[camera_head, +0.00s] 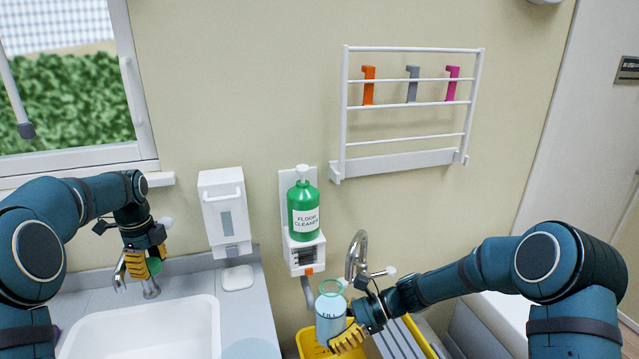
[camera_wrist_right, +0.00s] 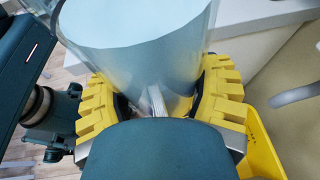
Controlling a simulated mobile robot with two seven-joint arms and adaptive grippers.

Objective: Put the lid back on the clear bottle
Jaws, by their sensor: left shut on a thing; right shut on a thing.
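The clear bottle (camera_head: 331,311) has a fill mark and a green rim at its open top. It stands upright at the lower middle of the head view. My right gripper (camera_head: 349,338) is shut around its lower part. In the right wrist view the bottle (camera_wrist_right: 140,45) sits between the two yellow fingers (camera_wrist_right: 160,98). The lid is partly hidden by the fingers and well apart from the bottle.
A yellow bucket (camera_head: 308,343) is below and behind the bottle, by a second tap (camera_head: 357,250). A green floor cleaner bottle (camera_head: 303,212) hangs on a wall dispenser between the arms. The white sink (camera_head: 140,330) is at left, with a soap dish (camera_head: 237,278) beside it.

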